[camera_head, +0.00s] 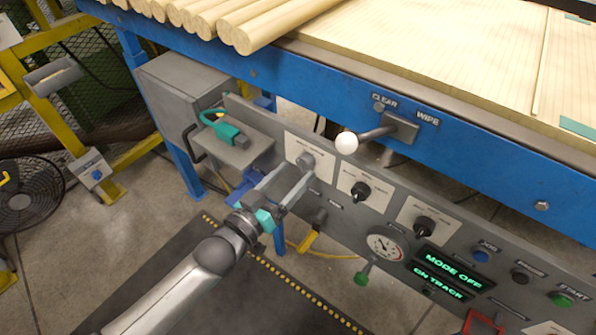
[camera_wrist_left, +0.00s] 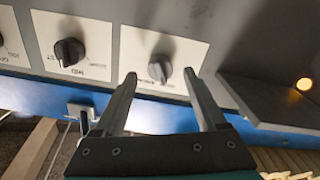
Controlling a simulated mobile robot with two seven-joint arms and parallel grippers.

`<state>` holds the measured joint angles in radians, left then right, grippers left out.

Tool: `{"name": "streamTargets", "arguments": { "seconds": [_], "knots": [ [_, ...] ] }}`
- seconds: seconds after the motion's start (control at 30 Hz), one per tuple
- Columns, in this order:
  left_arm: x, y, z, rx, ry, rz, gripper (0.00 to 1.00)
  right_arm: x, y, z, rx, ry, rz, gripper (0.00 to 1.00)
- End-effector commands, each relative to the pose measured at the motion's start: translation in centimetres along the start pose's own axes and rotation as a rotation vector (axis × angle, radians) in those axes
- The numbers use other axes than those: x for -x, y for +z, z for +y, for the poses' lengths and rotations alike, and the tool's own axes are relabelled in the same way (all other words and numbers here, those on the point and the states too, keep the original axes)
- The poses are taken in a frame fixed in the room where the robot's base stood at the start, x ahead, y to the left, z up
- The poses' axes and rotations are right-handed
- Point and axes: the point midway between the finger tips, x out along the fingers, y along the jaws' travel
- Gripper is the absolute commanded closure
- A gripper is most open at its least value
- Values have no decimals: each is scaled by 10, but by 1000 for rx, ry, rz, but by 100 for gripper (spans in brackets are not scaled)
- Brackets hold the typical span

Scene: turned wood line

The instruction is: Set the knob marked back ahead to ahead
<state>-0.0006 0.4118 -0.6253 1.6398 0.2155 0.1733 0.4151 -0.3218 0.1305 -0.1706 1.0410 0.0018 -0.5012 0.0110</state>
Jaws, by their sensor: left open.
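The knob nearest my left gripper is a round grey one (camera_head: 305,161) on a pale plate at the left end of the grey control panel. Its plate lettering is too small to read, so I cannot confirm the back/ahead marking. It also shows in the left wrist view as a dark knob (camera_wrist_left: 160,68). My left gripper (camera_head: 295,180) is open, its fingers pointing at this plate. In the left wrist view the knob lies between the two fingertips (camera_wrist_left: 160,76), with gaps on both sides. I cannot tell whether the tips reach around it. My right gripper is not seen.
Further right on the panel are two black knobs (camera_head: 361,190) (camera_head: 425,226), a gauge (camera_head: 384,246) and a display (camera_head: 449,275) reading MODE OFF, ON TRACK. A white-balled lever (camera_head: 347,143) sticks out above. A grey shelf (camera_head: 232,143) holding a green tool adjoins the left end.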

Motion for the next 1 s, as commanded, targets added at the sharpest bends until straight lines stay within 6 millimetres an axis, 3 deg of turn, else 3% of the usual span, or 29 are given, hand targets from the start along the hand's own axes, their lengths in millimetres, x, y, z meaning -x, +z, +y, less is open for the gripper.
{"name": "streamTargets", "arguments": {
  "seconds": [0.23,0.63,1.0],
  "knots": [
    [-20,1,0,0,0,0,26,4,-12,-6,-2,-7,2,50],
    [-24,0,0,0,0,0,26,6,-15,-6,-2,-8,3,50],
    [-24,0,0,-1,0,0,68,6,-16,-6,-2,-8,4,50]
  ]
}}
